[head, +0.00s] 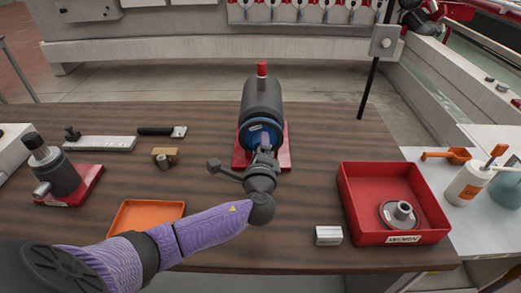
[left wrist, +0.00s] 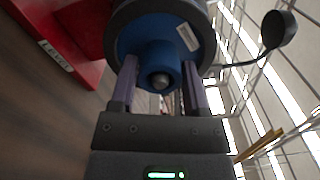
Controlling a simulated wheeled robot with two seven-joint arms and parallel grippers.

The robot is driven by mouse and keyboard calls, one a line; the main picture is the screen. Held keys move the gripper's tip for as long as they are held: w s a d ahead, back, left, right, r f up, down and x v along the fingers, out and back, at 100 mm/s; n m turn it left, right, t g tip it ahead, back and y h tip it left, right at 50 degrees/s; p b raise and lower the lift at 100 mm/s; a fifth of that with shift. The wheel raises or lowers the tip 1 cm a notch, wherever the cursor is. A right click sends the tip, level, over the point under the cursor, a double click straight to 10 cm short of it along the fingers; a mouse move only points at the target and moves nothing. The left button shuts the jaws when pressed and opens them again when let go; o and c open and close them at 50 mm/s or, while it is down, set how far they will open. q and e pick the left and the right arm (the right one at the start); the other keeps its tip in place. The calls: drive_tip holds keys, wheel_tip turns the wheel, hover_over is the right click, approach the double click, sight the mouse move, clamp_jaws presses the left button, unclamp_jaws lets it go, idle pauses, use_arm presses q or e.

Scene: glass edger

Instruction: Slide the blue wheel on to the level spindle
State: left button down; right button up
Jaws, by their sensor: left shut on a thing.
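The blue wheel (head: 260,133) is at the front face of the dark grey motor (head: 262,100), which lies level on a red base (head: 284,158). My left gripper (head: 264,153) is shut on the wheel's hub from the front. In the left wrist view, the fingers (left wrist: 161,92) stand on either side of the blue hub (left wrist: 150,62). A round grey end (left wrist: 161,80), seemingly the spindle tip, shows in the hub's middle, so the wheel appears to be around the spindle. The gap behind the wheel is hidden. The red base in the wrist view carries a "LEVEL" label (left wrist: 56,56).
A second motor (head: 58,172) with a tilted spindle stands on a red base at left. A red tray (head: 358,208) at right holds a grey wheel (head: 401,214). An orange tray (head: 148,215), a small white block (head: 328,235) and a wooden block (head: 166,156) lie on the table.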

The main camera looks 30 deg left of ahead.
use_arm(q)
drive_tip(key=shift+w+a+b, duration=0.35)
drive_tip(key=shift+w+a, duration=0.05)
drive_tip(key=shift+w, duration=0.2)
unclamp_jaws()
drive_tip(key=p+v, duration=0.1)
drive_tip(key=v, duration=0.9)
drive_tip(key=shift+w, duration=0.1)
